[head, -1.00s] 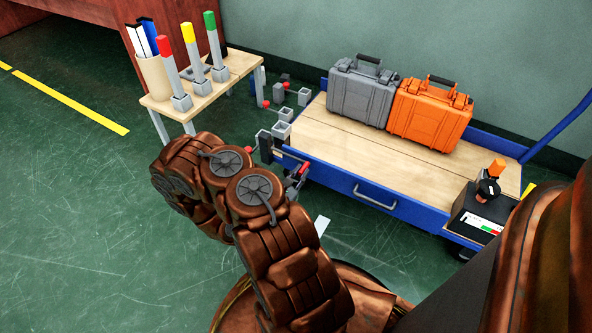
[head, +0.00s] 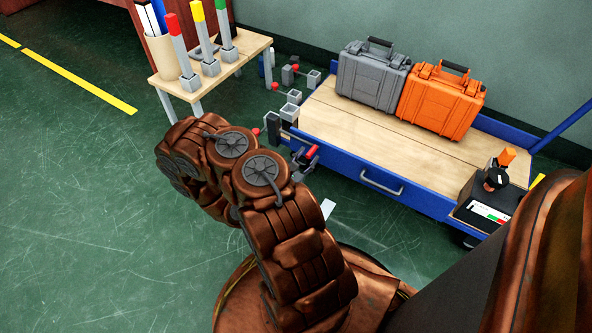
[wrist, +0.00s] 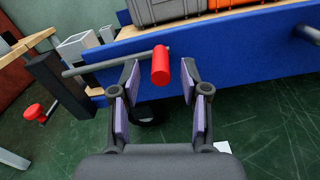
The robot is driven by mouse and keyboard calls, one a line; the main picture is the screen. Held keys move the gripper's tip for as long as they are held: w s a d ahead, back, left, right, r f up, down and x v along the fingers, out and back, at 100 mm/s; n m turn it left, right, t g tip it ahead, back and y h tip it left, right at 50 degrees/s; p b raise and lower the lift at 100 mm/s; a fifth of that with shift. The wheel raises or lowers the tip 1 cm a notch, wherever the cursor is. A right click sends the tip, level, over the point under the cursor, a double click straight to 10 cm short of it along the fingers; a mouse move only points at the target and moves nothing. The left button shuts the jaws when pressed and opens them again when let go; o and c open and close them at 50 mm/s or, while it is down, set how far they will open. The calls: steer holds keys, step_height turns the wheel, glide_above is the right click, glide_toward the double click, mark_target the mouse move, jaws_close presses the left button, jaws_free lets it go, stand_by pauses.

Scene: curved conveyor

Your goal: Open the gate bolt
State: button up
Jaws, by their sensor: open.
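The gate bolt shows in the wrist view as a grey rod (wrist: 112,62) with a red knob (wrist: 160,65) at its right end. It lies along the blue side of the cart. My gripper (wrist: 160,78) is open, with one finger on each side of the red knob and visible gaps between. The rod passes by the left finger. In the head view the red knob (head: 311,152) shows at the cart's left front corner, beside my gripper (head: 300,164), which is small and partly hidden by my arm.
The blue cart (head: 345,172) carries a grey case (head: 372,78), an orange case (head: 441,101) and a black box (head: 485,205). Other red-knobbed bolts and grey brackets (head: 291,112) stand near its left end. A small table (head: 245,48) is at the back left. Green floor is clear at left.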

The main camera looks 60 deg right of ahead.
steer(key=a, duration=1.1)
steer(key=shift+s+a, duration=0.2)
steer(key=shift+s, duration=0.05)
stand_by(0.6)
steer(key=s+a+r+m+g+y+p, duration=0.25)
steer(key=r+m+p, duration=0.3)
steer(key=r, duration=0.75)
steer(key=s+a+r+m+g+y+p, duration=0.1)
steer(key=r+m+g+p, duration=0.45)
steer(key=r, duration=0.75)
steer(key=s+a+r+m+g+y+p, duration=0.1)
steer(key=s+r+m+g+y+p, duration=0.15)
steer(key=r+p, duration=0.75)
steer(key=s+a+r+m+t+y+p, duration=0.1)
steer(key=a+r+y+p, duration=0.3)
steer(key=r, duration=0.7)
steer(key=s+a+r+t+y+p, duration=0.2)
steer(key=a+r+t+y+p, duration=0.2)
steer(key=a+r+p, duration=0.5)
steer(key=s+a+r+m+t+y+p, duration=0.1)
steer(key=s+a+r+t+y+p, duration=0.1)
steer(key=a+r+p, duration=0.5)
steer(key=a+r+t+y, duration=0.1)
steer(key=a+r, duration=0.3)
steer(key=r, duration=0.4)
steer(key=shift+s+m+y, duration=0.2)
steer(key=shift+m+y, duration=0.15)
steer(key=shift+y, duration=0.15)
